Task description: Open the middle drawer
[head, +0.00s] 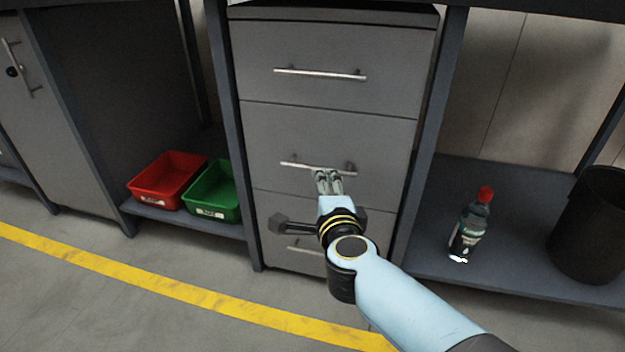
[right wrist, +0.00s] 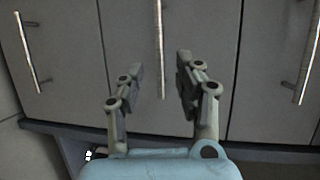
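The grey drawer cabinet has three stacked drawers, each with a silver bar handle. The middle drawer (head: 265,140) looks flush with the front. Its handle (head: 300,165) also shows upright in the right wrist view (right wrist: 158,35). My right gripper (head: 328,178) is at the right part of this handle. In the right wrist view the right gripper (right wrist: 160,75) is open, its fingers apart on either side of the bar's line with visible gaps. Whether the bar lies fully between the fingertips in depth is hard to tell. My left gripper is in neither view.
The top drawer (head: 330,50) and bottom drawer (head: 275,225) look shut. A red bin (head: 165,182) and green bin (head: 212,192) sit on a low shelf at left. A red-capped bottle (head: 470,225) and black bin (head: 590,230) stand at right. Open floor lies in front.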

